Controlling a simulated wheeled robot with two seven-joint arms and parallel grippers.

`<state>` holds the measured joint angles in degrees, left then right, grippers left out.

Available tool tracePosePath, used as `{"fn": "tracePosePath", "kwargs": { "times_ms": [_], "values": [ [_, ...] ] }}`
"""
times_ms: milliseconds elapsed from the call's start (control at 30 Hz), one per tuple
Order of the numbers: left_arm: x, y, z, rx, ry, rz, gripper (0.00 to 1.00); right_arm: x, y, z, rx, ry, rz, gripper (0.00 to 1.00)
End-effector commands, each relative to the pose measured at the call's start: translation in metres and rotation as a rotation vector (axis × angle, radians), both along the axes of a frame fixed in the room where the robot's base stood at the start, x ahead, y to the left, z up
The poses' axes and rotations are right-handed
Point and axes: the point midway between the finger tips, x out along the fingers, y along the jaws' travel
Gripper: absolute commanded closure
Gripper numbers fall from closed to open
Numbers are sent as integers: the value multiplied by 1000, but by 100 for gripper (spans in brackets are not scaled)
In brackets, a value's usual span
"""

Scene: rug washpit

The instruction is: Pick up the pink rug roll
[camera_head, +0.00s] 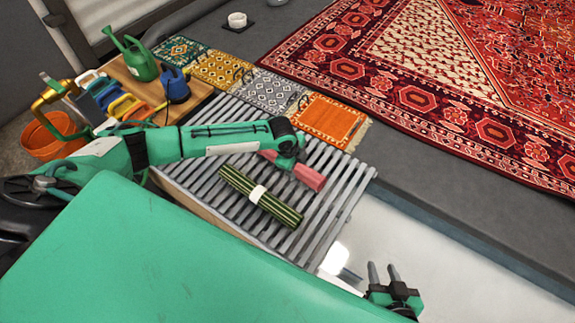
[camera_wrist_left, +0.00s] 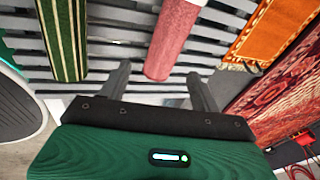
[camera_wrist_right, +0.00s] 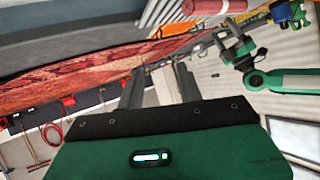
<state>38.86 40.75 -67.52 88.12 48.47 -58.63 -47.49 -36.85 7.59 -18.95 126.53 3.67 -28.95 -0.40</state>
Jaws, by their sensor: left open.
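The pink rug roll (camera_head: 308,178) lies on the grey slatted rack (camera_head: 345,198), partly hidden under my left arm in the head view. In the left wrist view the pink roll (camera_wrist_left: 174,38) runs away from me, its near end level with the gap between the fingers. My left gripper (camera_wrist_left: 162,88) is open above the rack, with one finger to each side of that end; contact is not visible. Its fingers are hidden in the head view. My right gripper (camera_head: 383,270) is open and empty at the lower right, away from the rack.
A green striped roll with a white band (camera_head: 258,194) lies close beside the pink roll. An orange small rug (camera_head: 328,120) lies beyond the rack. A wooden tray (camera_head: 190,98) holds watering cans and brushes at the left. A large red rug (camera_head: 400,100) covers the floor behind.

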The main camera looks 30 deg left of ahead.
Motion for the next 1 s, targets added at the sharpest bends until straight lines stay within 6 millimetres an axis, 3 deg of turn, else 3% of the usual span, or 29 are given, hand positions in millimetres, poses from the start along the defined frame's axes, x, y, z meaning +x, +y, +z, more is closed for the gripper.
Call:
{"fn": "tracePosePath", "kwargs": {
  "times_ms": [100,333,467,667,1000],
  "values": [
    [16,39,7,71,1,-58,36,-1,7,19,48,-71,3,64],
    [26,83,21,137,22,-113,36,-4,14,49,105,-151,4,64],
    [28,89,19,146,27,-121,36,-2,15,56,119,-181,0,64],
    [33,88,-8,145,29,-120,36,10,15,74,163,-312,-18,64],
    [43,85,-51,144,28,-119,36,37,-1,137,233,-638,-71,64]
  ]
}}
